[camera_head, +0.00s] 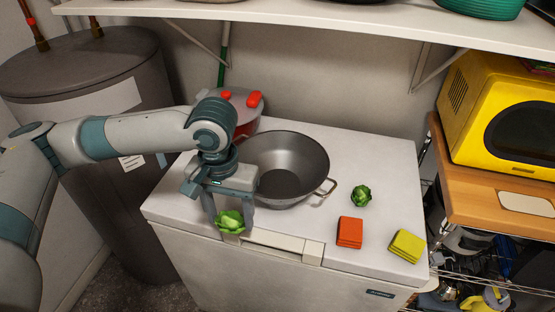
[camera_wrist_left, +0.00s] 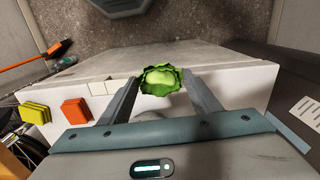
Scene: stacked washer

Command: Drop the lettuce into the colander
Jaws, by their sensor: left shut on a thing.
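My left gripper (camera_head: 230,218) is shut on a light green lettuce (camera_head: 230,222), near the front left edge of the white chest top. The lettuce also shows between the fingers in the left wrist view (camera_wrist_left: 161,80). The grey metal colander (camera_head: 300,158) stands on the chest top, behind and to the right of the gripper. It looks empty in the part that shows; the arm hides its left side. My right gripper is in neither view.
A dark green vegetable (camera_head: 361,195), an orange stack (camera_head: 350,232) and a yellow stack (camera_head: 406,246) lie right of the colander. A red pot (camera_head: 245,108) stands behind my arm. A white shelf (camera_head: 330,17) hangs above. A yellow microwave (camera_head: 500,110) stands at the right.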

